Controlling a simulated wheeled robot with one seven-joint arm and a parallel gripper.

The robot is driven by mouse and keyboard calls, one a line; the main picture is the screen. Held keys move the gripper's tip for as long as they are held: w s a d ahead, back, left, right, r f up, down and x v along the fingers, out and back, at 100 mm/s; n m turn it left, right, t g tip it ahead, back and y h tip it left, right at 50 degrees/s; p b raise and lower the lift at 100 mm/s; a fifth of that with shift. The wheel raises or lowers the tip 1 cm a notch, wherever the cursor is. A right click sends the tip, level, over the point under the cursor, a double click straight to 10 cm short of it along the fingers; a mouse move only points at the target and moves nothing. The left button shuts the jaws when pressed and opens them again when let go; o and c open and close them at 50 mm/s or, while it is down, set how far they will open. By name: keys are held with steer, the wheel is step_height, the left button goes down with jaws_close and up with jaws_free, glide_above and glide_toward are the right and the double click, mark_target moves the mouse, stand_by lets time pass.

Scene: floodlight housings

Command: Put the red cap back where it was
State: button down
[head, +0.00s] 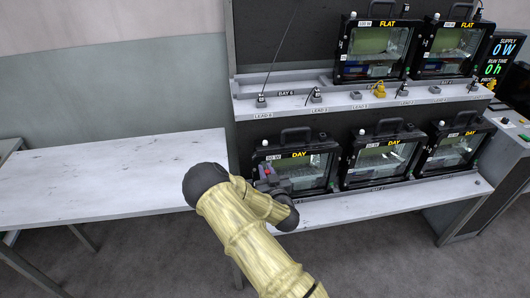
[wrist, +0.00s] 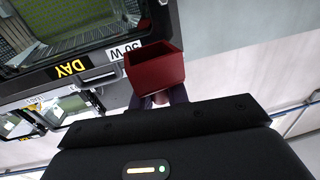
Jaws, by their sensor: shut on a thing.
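The red cap (wrist: 155,68) is a small open-topped box shape in the wrist view. My gripper (wrist: 158,99) is shut on its lower end; the dark fingers show only in part behind my black wrist housing. In the head view my gripper (head: 268,181) is in front of the lower-left floodlight housing (head: 317,173), marked DAY, near its left side. This housing also fills the upper left of the wrist view (wrist: 85,72), upside down, beside the cap. I cannot tell whether cap and housing touch. In the head view the arm mostly hides the cap.
Two more DAY housings (head: 384,157) stand to the right on the lower shelf. Two FLAT housings (head: 374,48) stand on the upper shelf (head: 290,103), with several lead plugs along its edge, one yellow (head: 379,89). A bare table (head: 100,180) is at the left.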

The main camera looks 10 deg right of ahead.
steer(key=s+d+f+m+h+p, duration=0.1)
steer(key=s+d+f+p, duration=0.1)
steer(key=s+f, duration=0.4)
steer(key=shift+s+d+f+h+p, duration=0.15)
steer(key=shift+f+h+p, duration=0.25)
steer(key=shift+f, duration=0.35)
steer(key=shift+s+d, duration=0.2)
steer(key=shift+d, duration=0.05)
